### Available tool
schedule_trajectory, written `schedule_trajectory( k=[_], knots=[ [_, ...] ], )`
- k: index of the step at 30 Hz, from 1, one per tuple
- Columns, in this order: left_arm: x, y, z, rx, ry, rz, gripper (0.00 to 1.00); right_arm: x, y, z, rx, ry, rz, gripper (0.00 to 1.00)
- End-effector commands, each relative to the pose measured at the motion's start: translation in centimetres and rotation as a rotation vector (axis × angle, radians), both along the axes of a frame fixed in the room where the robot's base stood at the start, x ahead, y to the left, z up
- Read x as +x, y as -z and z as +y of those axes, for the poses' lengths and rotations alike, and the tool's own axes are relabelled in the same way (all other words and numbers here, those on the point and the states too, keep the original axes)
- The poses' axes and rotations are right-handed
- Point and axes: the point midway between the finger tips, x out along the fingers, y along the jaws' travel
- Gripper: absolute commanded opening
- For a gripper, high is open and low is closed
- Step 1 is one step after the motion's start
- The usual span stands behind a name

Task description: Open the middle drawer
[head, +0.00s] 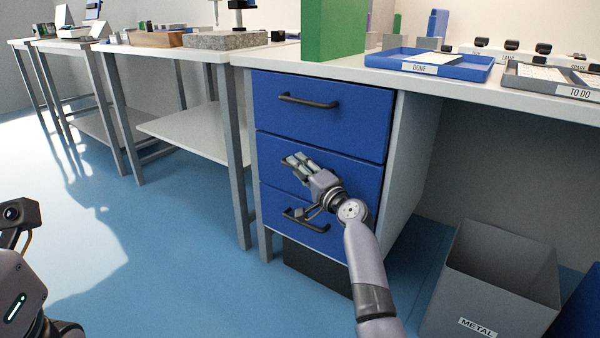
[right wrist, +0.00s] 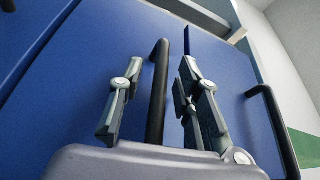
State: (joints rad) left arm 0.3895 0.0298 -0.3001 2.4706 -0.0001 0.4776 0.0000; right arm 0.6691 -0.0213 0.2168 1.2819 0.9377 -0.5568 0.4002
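The blue middle drawer (head: 345,178) sits between two others in the cabinet under the worktop, its front flush with theirs. Its dark bar handle is mostly hidden behind my right gripper (head: 297,164) in the head view. In the right wrist view, that handle (right wrist: 157,105) runs between the two spread fingers of my right gripper (right wrist: 161,75), with gaps visible on both sides. The right gripper is open at the drawer front. Part of my left arm shows at the lower left of the head view, but its fingers are out of view.
The top drawer (head: 320,125) and its handle (head: 308,101) are above, the bottom drawer (head: 282,207) and its handle (head: 300,222) below. A grey METAL bin (head: 490,285) stands right of the cabinet. The blue floor in front and to the left is clear.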

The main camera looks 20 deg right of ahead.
Motion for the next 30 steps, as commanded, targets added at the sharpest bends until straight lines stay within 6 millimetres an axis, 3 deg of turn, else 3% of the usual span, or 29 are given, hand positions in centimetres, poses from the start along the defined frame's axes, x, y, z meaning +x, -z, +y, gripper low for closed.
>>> schedule_trajectory(
  k=[6,20,30],
  knots=[
    [-0.01,-0.04,0.0,0.0,0.0,0.0,0.66,0.0,0.0,0.01,0.0,0.0,0.0,0.3],
    [-0.04,-0.03,-0.01,0.0,0.001,-0.001,0.66,-0.03,0.04,0.0,0.001,0.0,0.001,0.0],
    [-0.05,-0.02,-0.01,0.0,0.001,-0.001,0.66,-0.03,0.07,-0.01,0.001,0.0,0.001,0.0]
  ],
)
